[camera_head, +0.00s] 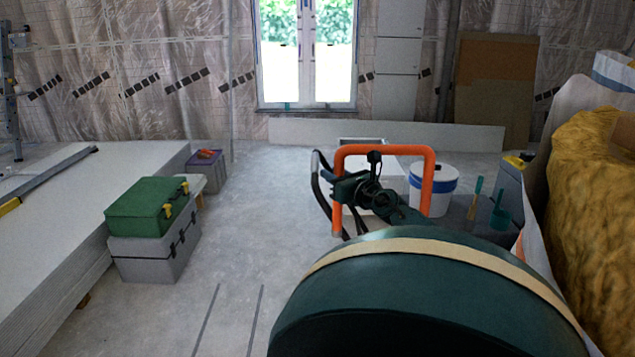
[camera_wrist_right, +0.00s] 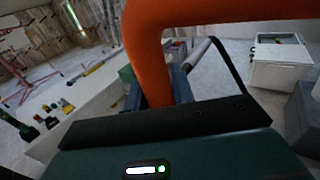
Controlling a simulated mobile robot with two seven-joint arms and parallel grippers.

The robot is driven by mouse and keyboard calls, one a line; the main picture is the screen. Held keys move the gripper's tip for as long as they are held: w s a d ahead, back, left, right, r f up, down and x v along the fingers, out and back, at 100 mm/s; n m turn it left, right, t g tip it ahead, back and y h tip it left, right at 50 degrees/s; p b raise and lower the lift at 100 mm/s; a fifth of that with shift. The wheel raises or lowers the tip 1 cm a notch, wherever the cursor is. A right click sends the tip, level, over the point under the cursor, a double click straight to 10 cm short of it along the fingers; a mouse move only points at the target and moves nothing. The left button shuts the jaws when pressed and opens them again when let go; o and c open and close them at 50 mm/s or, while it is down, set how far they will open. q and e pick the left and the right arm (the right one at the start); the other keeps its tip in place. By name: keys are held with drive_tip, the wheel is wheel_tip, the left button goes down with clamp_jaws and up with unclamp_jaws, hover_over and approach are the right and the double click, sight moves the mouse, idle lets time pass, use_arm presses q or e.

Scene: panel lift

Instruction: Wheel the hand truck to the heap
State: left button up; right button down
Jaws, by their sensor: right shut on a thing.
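The hand truck's orange tubular handle (camera_head: 428,180) stands upright ahead of me in the head view. My right gripper (camera_head: 345,188) is shut on its left upright. In the right wrist view the orange tube (camera_wrist_right: 150,60) passes close in front of the dark gripper (camera_wrist_right: 165,115). A black bent bar (camera_head: 317,185) stands just left of the handle. The truck's lower frame and wheels are hidden. My left gripper is not in view.
A white bucket with a blue band (camera_head: 440,172) is behind the handle. A green toolbox (camera_head: 147,206) sits on a grey box (camera_head: 150,258) beside stacked boards (camera_head: 60,235) at left. Bare floor (camera_head: 260,210) lies between the grey box and the handle. Boards lean at the back wall.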

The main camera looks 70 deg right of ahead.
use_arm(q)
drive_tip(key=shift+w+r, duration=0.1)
use_arm(e)
drive_tip(key=shift+s+d, duration=0.3)
drive_tip(key=shift+s, duration=0.1)
drive_tip(key=c, duration=1.2)
unclamp_jaws()
drive_tip(key=shift+w, duration=0.1)
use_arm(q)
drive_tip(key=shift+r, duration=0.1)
use_arm(e)
drive_tip(key=shift+r, duration=0.1)
